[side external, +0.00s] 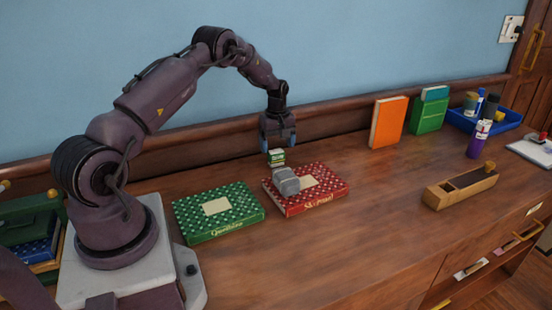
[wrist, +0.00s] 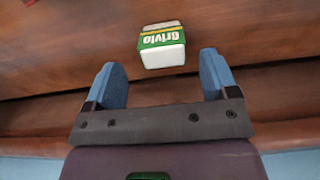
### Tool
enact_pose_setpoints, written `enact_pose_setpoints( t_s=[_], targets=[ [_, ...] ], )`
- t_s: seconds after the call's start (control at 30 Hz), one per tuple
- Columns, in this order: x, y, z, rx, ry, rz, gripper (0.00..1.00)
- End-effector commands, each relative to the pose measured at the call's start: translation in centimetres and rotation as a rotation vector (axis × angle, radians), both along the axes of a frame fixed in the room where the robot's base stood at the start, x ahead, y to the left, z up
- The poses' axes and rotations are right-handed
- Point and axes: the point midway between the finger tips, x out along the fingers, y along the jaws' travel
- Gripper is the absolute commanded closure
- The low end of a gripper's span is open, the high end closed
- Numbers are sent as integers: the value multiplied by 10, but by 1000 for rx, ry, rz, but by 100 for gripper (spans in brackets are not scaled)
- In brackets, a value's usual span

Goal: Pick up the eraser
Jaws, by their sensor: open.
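The eraser (side external: 276,158) is a small white and green block behind the red book. In the wrist view the eraser (wrist: 162,46) shows a green "Grivlo" label and lies ahead of the two blue fingertips, within the width of the gap. My gripper (side external: 278,147) points down just above the eraser, its fingers apart and holding nothing. In the wrist view my gripper (wrist: 160,66) is open, with both fingers clear of the eraser's sides.
A grey object (side external: 286,182) sits on the red book (side external: 325,190), close to the eraser. A green book (side external: 240,222) lies to the left. The front middle desk is clear.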

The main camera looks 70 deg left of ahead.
Motion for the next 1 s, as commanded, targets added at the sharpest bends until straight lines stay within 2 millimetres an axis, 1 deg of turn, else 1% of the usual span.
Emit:
enact_pose_setpoints(
  t_s=[0.03, 0.1, 0.2, 0.3, 0.5, 0.57, 0.6, 0.67, 0.7, 0.73, 0.77, 1.0],
  targets=[
    [-3, 0, -10, -4, 4, 1, 20],
    [-5, 0, -21, -4, 3, 0, 20],
    [-4, 0, -31, -2, 2, 0, 20],
    [-4, 1, -35, 0, 0, 0, 20],
    [-4, 1, -35, 0, 0, 0, 20],
    [-4, 0, -35, 0, 0, 0, 34],
    [-4, 0, -35, 0, 0, 0, 43],
    [-4, 0, -35, 0, 0, 0, 57],
    [-4, 0, -35, 0, 1, 0, 66],
    [-4, 0, -35, 0, 1, 0, 73],
    [-4, 0, -35, 0, 1, -1, 74],
    [-4, 1, -34, 0, 0, -1, 74]
  ],
)
